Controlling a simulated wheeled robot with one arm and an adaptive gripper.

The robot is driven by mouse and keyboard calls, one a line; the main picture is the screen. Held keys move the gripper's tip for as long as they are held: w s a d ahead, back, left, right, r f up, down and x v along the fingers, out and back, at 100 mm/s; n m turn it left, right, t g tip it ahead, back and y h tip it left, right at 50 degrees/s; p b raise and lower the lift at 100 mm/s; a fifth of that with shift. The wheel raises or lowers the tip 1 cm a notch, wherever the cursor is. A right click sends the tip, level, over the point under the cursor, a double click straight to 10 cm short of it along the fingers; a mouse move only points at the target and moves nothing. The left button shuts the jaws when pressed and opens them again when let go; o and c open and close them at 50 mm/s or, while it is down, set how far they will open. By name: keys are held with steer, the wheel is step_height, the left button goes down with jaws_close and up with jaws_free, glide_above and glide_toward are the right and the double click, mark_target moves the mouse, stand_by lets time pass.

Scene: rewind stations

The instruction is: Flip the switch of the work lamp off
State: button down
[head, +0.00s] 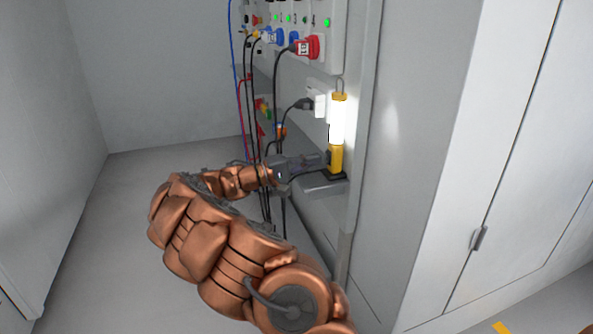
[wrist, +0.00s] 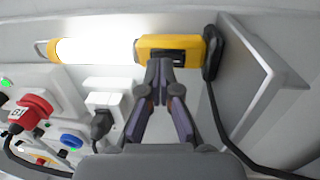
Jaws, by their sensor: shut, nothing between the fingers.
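The work lamp (head: 337,130) stands upright on a small grey shelf against the wall unit, with a yellow body and a lit white tube. In the wrist view the lamp (wrist: 95,50) lies across the top, its tube glowing bright. A dark switch area (wrist: 166,56) shows on its yellow base, partly hidden by my fingertips. My gripper (wrist: 164,66) is shut and empty, its fingertips at the edge of the yellow base; I cannot tell whether they touch it. In the head view my gripper (head: 322,160) reaches the lamp's base from the left. The switch's position is not clear.
A white socket with a black plug (head: 304,104) sits beside the lamp. Red (head: 306,47) and blue (head: 271,36) plugs are above, with cables hanging down near my arm. The grey shelf (head: 322,184) juts out below. A tall grey cabinet (head: 425,130) stands to the right.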

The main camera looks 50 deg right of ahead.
steer(key=shift+x, duration=0.9)
steer(key=shift+r, duration=0.1)
